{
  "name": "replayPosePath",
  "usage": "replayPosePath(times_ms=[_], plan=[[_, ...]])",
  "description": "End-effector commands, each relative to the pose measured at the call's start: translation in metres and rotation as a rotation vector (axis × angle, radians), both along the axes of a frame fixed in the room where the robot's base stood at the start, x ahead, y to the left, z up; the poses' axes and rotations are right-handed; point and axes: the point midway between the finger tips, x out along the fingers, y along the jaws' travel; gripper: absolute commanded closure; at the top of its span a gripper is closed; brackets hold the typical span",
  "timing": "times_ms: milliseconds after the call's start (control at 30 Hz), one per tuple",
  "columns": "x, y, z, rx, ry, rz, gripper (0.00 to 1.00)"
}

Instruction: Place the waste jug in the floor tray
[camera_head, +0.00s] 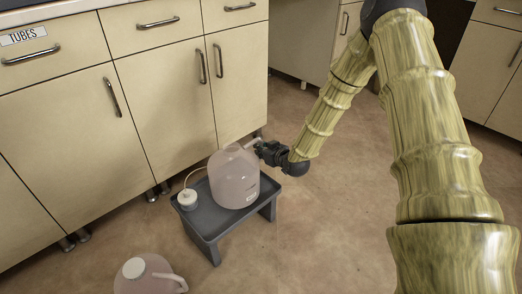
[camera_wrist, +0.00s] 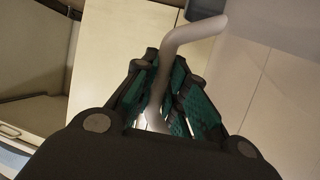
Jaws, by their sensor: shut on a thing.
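A large translucent pinkish jug (camera_head: 233,178) is upright over the right part of the grey floor tray (camera_head: 207,222), a low stand with a raised rim and legs. I cannot tell whether its base touches the tray. My gripper (camera_head: 262,149) is at the jug's upper right, shut on its pale handle. In the wrist view the bent handle (camera_wrist: 185,38) passes between the green-padded fingers (camera_wrist: 158,108); the jug's body is not clear there. A white cap (camera_head: 188,199) with a thin tube sits on the tray's left part, beside the jug.
A second pinkish jug (camera_head: 130,285) with a white cap and handle stands on the floor at the bottom left, partly cut off. Beige cabinets (camera_head: 110,110) with metal handles stand behind the tray. The brown floor (camera_head: 320,230) right of the tray is clear.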

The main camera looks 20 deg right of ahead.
Motion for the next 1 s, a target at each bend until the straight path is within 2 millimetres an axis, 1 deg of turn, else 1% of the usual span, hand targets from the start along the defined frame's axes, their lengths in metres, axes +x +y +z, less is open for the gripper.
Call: replayPosePath(times_ms=[67,100,200,567,633,767,1000], plan=[[0.0,0.0,-0.002,0.0,0.0,0.0,1.0],[0.0,0.0,-0.002,0.0,0.0,0.0,0.81],[0.0,0.0,-0.002,0.0,0.0,0.0,0.65],[0.0,0.0,0.001,0.0,0.0,0.0,0.65],[-0.004,-0.001,0.004,0.0,0.001,0.0,0.65],[-0.02,-0.003,0.012,0.001,0.001,0.0,0.65],[-0.061,-0.009,0.03,0.002,0.002,0.0,0.65]])
